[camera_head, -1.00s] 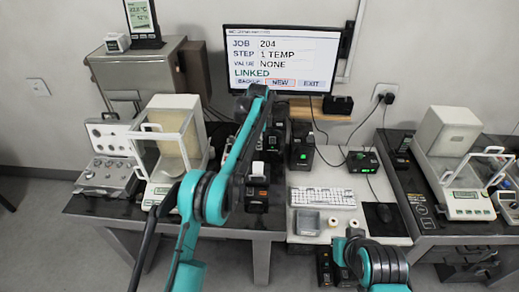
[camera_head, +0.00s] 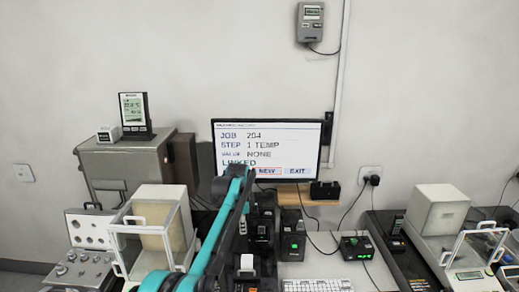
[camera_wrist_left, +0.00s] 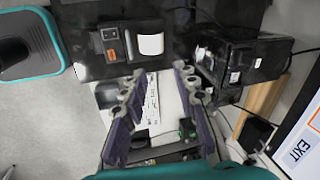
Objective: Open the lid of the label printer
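The label printer (camera_head: 247,272) is a black box with a white label at its front, low in the head view and partly behind my left arm. I take it to be the black box with an orange button and white paper (camera_wrist_left: 122,40) in the left wrist view. I cannot tell how its lid stands. My left gripper (camera_wrist_left: 160,72) is open and empty, its two fingers spread with the printer beyond the tips. In the head view its fingers are hard to make out against the dark devices. My right gripper is out of view.
A monitor (camera_head: 266,142) stands behind. A black device with a green light (camera_head: 292,236) stands right of the printer. A balance with a glass case (camera_head: 155,235) is at left, another (camera_head: 437,222) at right. A white keyboard (camera_head: 316,286) lies at the front.

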